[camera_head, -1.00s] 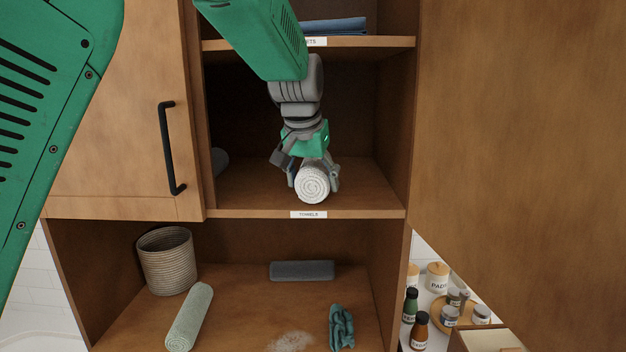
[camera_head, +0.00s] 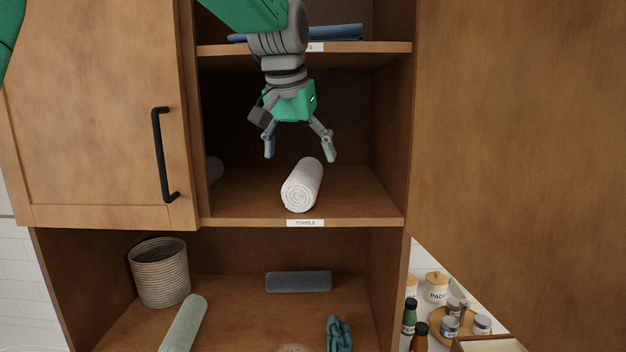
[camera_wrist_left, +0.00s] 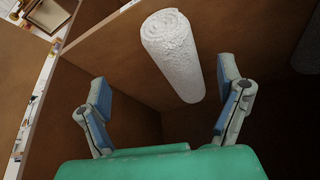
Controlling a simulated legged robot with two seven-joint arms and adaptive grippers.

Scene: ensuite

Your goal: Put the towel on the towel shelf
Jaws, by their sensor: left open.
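A rolled white towel (camera_head: 302,186) lies on the towel shelf (camera_head: 362,194), the cabinet shelf with the "TOWELS" label (camera_head: 305,223) on its front edge. One rolled end faces out. My left gripper (camera_head: 300,153) is open above and behind the towel, apart from it, inside the compartment. In the left wrist view the white towel (camera_wrist_left: 176,55) lies beyond the two spread fingers (camera_wrist_left: 165,110), with nothing between them. My right gripper is not in view.
The shelf above holds folded blue cloth (camera_head: 335,33). A grey roll (camera_head: 214,169) sits at the left of the towel shelf. Below are a woven basket (camera_head: 160,272), a green roll (camera_head: 185,322), a grey roll (camera_head: 298,282) and teal cloth (camera_head: 339,334). A door with a black handle (camera_head: 165,155) is at left.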

